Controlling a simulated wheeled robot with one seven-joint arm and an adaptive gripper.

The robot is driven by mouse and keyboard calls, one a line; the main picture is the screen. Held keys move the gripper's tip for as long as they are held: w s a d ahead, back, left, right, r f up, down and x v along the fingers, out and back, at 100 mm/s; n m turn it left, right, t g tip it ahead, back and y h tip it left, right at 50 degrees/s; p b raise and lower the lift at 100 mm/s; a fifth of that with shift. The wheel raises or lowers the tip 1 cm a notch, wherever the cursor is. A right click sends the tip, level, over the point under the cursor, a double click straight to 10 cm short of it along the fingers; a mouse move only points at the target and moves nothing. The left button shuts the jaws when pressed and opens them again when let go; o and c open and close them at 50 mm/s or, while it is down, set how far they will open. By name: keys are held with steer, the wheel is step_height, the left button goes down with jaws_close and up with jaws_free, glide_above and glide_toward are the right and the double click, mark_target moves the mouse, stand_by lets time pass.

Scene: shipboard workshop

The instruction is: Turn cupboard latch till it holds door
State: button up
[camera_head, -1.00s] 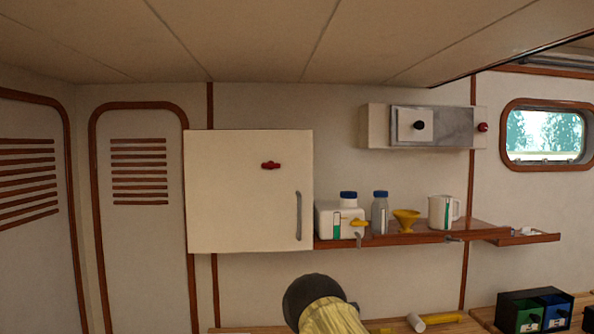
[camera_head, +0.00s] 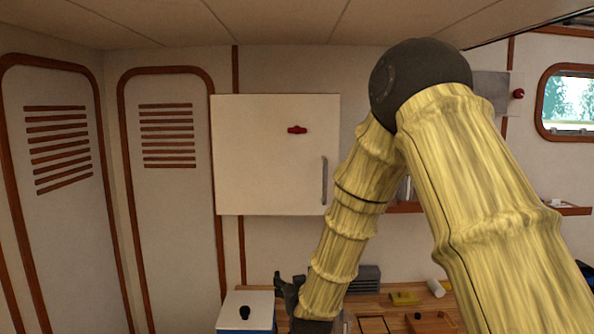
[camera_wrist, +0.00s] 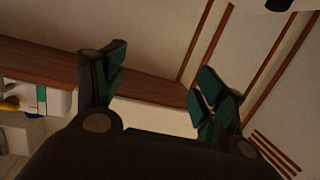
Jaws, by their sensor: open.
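The white wall cupboard (camera_head: 250,165) hangs left of centre in the head view, its door flush with the front as far as I can tell. A small red latch (camera_head: 297,129), lying about level, sits on its upper right part, and a grey bar handle (camera_head: 324,180) stands below at the right edge. My gripper (camera_head: 284,290) is low at the counter, below the cupboard and well apart from the latch. In the wrist view my gripper (camera_wrist: 163,82) has its two green-padded fingers spread with nothing between them.
A second red knob (camera_head: 518,93) shows right of a grey panel (camera_head: 488,85) partly hidden by my arm. A white-lidded box (camera_head: 246,308) with a black knob stands below the cupboard. A shelf (camera_head: 405,208) is mostly hidden. Yellow and white items lie on the counter.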

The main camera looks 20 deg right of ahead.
step_height(320, 180, up, 20)
steer(key=w+m+t+h, duration=0.1)
steer(key=w+t+h, duration=0.1)
steer(key=w+t, duration=0.15)
steer(key=m+t+h+p, duration=0.1)
steer(key=m+t+h, duration=0.1)
glide_toward(297, 133)
steer(key=p+x, duration=0.5)
steer(key=x, duration=0.4)
steer(key=shift+r, duration=0.1)
steer(key=shift+c, duration=0.4)
steer(key=c, duration=0.9)
